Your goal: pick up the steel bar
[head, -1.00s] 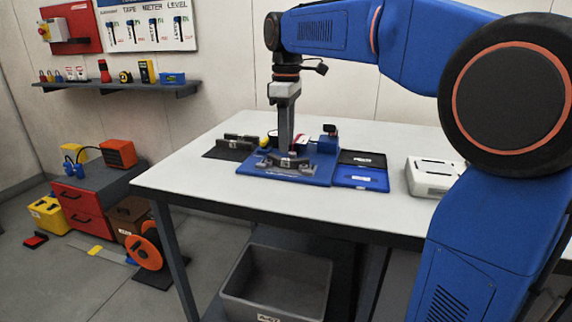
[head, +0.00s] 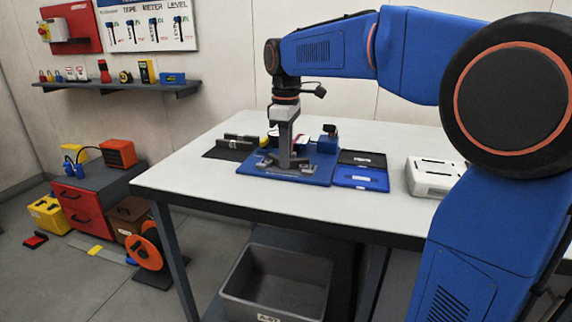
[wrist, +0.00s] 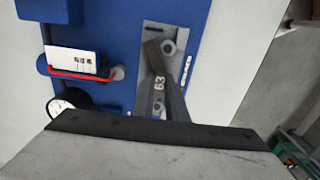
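On the board stand a red-handled part with a white label (wrist: 72,60) and a round dial (wrist: 60,106). A dark stand (head: 232,147) is left of the board, a blue tray (head: 360,178) right, and a white case (head: 430,175) farther right. The table's left front is clear.

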